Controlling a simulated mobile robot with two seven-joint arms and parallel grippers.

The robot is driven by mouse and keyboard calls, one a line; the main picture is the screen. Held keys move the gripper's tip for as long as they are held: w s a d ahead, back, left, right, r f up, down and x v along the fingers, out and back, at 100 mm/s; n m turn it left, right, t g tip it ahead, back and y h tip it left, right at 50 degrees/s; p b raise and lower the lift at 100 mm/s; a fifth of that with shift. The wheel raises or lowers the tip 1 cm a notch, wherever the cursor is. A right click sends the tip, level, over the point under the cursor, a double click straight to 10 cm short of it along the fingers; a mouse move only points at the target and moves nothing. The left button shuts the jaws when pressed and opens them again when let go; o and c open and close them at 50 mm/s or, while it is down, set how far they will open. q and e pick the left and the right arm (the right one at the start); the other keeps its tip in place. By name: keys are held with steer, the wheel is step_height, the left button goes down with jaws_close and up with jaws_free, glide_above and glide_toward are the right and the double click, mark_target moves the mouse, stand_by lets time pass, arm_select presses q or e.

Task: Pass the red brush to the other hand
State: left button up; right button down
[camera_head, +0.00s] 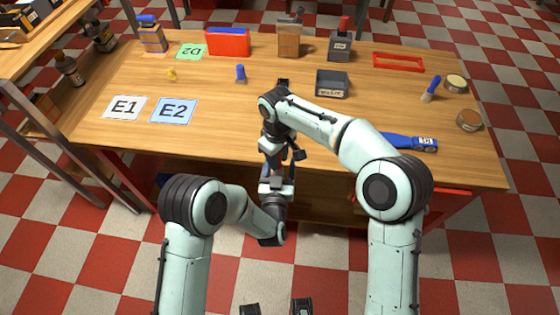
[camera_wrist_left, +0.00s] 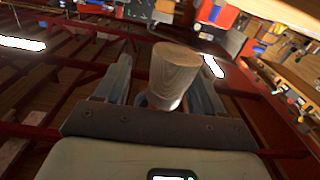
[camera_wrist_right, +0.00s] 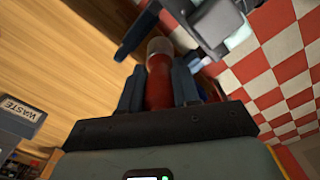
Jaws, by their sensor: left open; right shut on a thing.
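My right gripper (camera_head: 275,158) is shut on the red brush (camera_wrist_right: 158,85); its red handle lies between the fingers in the right wrist view, with a pale end pointing away. The brush is largely hidden by my arms in the head view. My left gripper (camera_wrist_right: 165,35) is close beyond that pale end. In the left wrist view the open left fingers (camera_wrist_left: 160,75) stand on either side of a tan, tapered part that looks like the brush head (camera_wrist_left: 175,70). I cannot tell whether they touch it.
The wooden table (camera_head: 215,120) lies ahead of both hands. On it are a grey waste bin (camera_head: 332,84), a blue brush (camera_head: 430,89), a blue tool (camera_head: 408,142), a red frame (camera_head: 398,62) and cards E1 (camera_head: 124,107) and E2 (camera_head: 173,111). The table's front middle is clear.

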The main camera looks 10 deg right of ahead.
arm_select(q)
steer(key=shift+w+d, duration=0.15)
steer(key=shift+w, duration=0.55)
steer(key=c, duration=1.1)
arm_select(e)
steer(key=c, duration=0.7)
jaws_free()
steer(key=shift+c, duration=0.2)
